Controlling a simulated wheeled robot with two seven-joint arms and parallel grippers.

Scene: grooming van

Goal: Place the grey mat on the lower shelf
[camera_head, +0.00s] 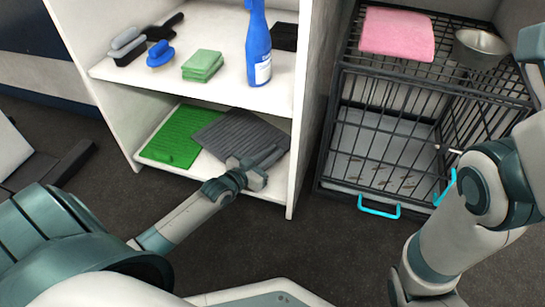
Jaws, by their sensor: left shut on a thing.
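The grey mat (228,134) is ribbed and lies tilted over the lower shelf (152,166) of the white shelf unit, overlapping the right part of a green mat. My left gripper (266,163) is at the mat's front right edge and is shut on it. Whether the mat rests fully on the shelf or on the green mat is hard to tell. My right arm comes in at the right, in front of the cage, and its gripper is out of the picture.
A green mat (182,128) lies on the lower shelf at left. The upper shelf holds brushes (161,53), green sponges (203,65) and a blue spray bottle (258,45). A black wire cage (385,150) stands right, with a pink towel (398,33) and metal bowl (480,48) on top.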

